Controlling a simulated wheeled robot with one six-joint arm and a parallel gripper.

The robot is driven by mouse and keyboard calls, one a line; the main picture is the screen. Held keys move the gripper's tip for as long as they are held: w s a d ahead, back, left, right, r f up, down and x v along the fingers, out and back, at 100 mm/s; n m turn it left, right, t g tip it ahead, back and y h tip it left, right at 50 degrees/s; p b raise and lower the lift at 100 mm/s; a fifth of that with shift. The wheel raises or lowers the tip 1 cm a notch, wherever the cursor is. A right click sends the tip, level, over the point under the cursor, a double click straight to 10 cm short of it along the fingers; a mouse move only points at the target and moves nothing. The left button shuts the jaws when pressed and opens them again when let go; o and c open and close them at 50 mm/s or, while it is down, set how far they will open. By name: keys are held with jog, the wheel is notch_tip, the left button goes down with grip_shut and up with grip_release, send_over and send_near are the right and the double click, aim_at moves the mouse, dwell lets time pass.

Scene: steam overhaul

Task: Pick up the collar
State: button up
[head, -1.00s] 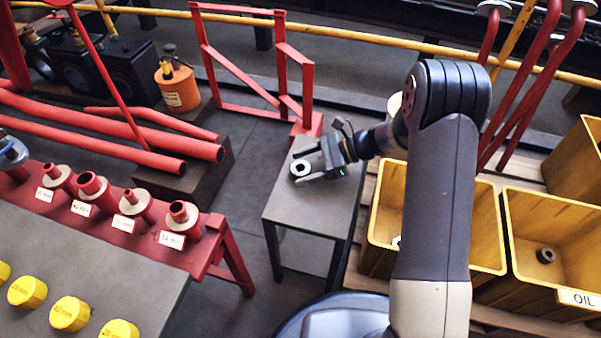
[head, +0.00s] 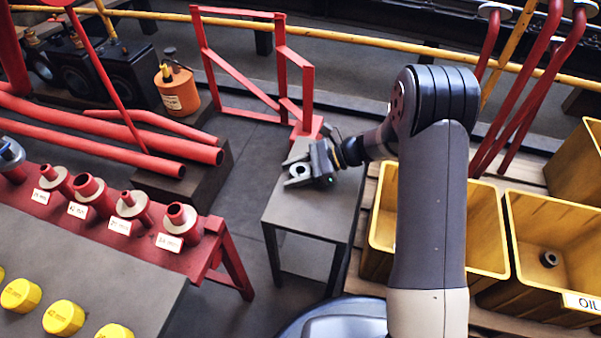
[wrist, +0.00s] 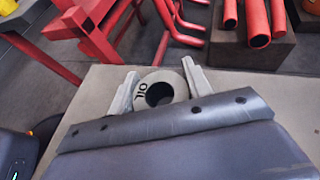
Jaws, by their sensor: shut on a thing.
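The collar (wrist: 179,82) is a pale grey ring with a dark round bore and dark lettering that seems to read "OIL". It stands between the two fingers of my gripper (wrist: 160,85) in the wrist view, and my gripper is shut on it. In the head view the collar (head: 298,170) shows as a small light ring between the fingers of my gripper (head: 297,172), at the top of a small grey table (head: 310,215). I cannot tell whether the collar touches the table top. The gripper's palm hides its near lower part.
Yellow bins stand right of the table; the right one (head: 520,215) carries an OIL label and holds a dark ring (head: 548,259). A red rack (head: 100,225) with several labelled red spigots stands left. A red frame (head: 243,108) stands behind. The table's front is bare.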

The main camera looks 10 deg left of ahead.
aim_at(294, 170)
jog(key=c, duration=0.4)
jog(key=shift+o, duration=0.2)
notch_tip(294, 170, up, 10)
jog(key=p, duration=0.4)
jog(key=w+d+r+m+t+h, duration=0.1)
jog(key=w+d+r+m+t, duration=0.3)
jog(key=w+d+m+t, duration=0.45)
jog(key=s+d+f+m+t+h, duration=0.1)
jog(key=d+m+t+h, duration=0.35)
jog(key=d, duration=0.35)
jog(key=s+d+f+m+t+h, duration=0.1)
jog(key=s+d+m+t+h, duration=0.25)
jog(key=d, duration=0.55)
notch_tip(294, 170, up, 30)
jog(key=w+m+p, duration=0.1)
jog(key=w+p, duration=0.1)
jog(key=p, duration=2.8)
jog(key=shift+a, duration=0.15)
